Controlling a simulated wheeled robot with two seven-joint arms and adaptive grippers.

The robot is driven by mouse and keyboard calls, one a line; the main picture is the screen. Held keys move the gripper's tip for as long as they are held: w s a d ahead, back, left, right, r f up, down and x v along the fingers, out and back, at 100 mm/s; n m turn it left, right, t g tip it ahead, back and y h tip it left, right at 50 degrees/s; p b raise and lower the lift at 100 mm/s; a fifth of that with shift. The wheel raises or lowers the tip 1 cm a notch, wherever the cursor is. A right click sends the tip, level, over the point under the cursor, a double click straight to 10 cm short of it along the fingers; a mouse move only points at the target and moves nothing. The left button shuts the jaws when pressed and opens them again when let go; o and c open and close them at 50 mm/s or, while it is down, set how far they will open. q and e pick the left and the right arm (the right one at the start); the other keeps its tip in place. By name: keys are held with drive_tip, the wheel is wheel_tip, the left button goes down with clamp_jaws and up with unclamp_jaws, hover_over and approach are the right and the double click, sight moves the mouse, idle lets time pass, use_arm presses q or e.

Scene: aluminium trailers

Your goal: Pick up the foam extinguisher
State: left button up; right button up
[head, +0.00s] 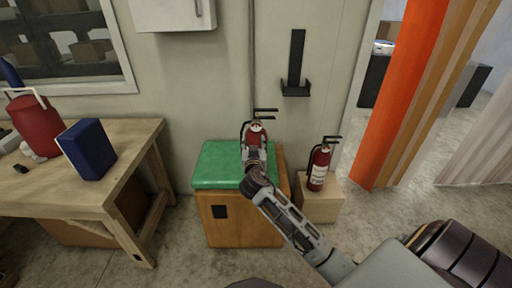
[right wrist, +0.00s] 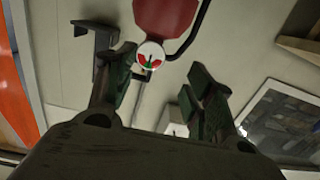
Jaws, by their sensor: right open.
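Two red extinguishers show in the head view. One extinguisher (head: 264,135) stands on the green-topped wooden cabinet (head: 211,169), partly hidden behind my right gripper (head: 255,158). The other extinguisher (head: 319,167), with a pale label, stands upright on a small wooden box (head: 318,208) to the right. I cannot tell from the labels which is foam. In the right wrist view, my right gripper (right wrist: 158,88) has its fingers spread, and a red extinguisher (right wrist: 165,17) with a round white gauge shows beyond and between them. Contact is not visible. My left gripper is out of view.
An empty black bracket (head: 296,70) hangs on the wall behind. A wooden table (head: 60,199) at left holds a red jug (head: 35,124) and a blue box (head: 86,149). An orange panel (head: 399,95) stands at right. Bare floor shows in front of the cabinet.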

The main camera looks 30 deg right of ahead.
sight(254, 122)
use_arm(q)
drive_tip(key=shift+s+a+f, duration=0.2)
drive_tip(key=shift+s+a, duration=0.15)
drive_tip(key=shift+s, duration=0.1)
use_arm(e)
drive_tip(key=r, duration=0.3)
drive_tip(key=shift+w+d+m+h, duration=0.3)
drive_tip(key=shift+w+d, duration=0.1)
drive_tip(key=shift+w, duration=0.1)
drive_tip(key=shift+p+x, duration=0.3)
drive_tip(key=shift+x, duration=3.2)
drive_tip(key=shift+w+d, duration=0.35)
drive_tip(key=shift+w, duration=0.25)
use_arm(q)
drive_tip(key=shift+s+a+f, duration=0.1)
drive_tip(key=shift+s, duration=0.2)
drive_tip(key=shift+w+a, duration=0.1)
use_arm(e)
drive_tip(key=shift+r, duration=0.1)
